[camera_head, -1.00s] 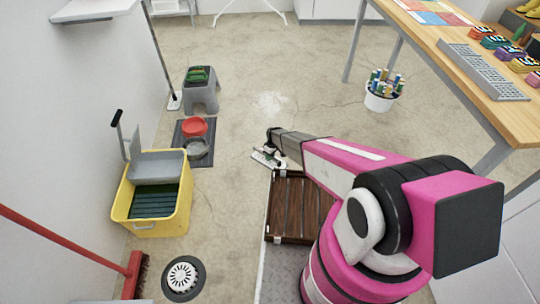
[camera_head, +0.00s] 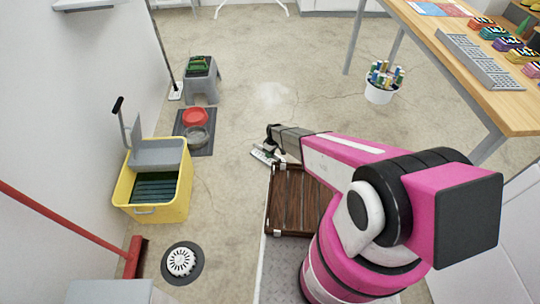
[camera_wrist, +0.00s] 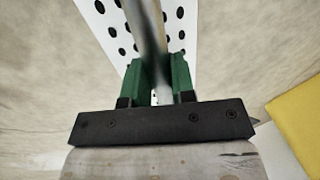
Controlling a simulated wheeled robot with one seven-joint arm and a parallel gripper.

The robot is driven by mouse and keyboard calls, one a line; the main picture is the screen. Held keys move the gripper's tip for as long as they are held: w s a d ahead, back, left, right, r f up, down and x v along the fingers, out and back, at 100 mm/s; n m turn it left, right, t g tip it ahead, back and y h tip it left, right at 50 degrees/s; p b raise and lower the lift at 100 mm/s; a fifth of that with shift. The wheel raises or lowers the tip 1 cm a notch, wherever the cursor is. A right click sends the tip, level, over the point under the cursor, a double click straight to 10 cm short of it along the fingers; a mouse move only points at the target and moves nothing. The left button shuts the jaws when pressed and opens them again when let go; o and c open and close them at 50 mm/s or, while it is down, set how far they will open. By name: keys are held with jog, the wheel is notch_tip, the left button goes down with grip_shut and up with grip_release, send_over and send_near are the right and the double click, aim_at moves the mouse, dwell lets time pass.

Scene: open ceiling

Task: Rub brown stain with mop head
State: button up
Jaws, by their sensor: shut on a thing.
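My gripper (camera_wrist: 158,82) has green fingers, shut on a thin grey handle. Beyond the fingers is the white mop head (camera_wrist: 100,20), a flat plate with black holes. In the head view my gripper (camera_head: 273,138) is low over the floor, with the small white and green mop head (camera_head: 263,156) just below it. I cannot tell whether the mop head touches the floor. A pale patch (camera_head: 273,94) lies on the floor beyond my gripper. I see no clearly brown stain; my arm hides part of the floor.
A yellow bucket (camera_head: 180,208) stands left, near a red-handled broom (camera_head: 95,238) and a floor drain (camera_head: 181,262). A grey stool (camera_head: 203,88) and a dark mat (camera_head: 207,140) with bowls are beyond. A brown slatted board (camera_head: 290,205) lies beside my arm. A table (camera_head: 500,95) stands right.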

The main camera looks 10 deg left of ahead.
jog(key=shift+r, duration=3.1)
jog(key=shift+r, duration=0.1)
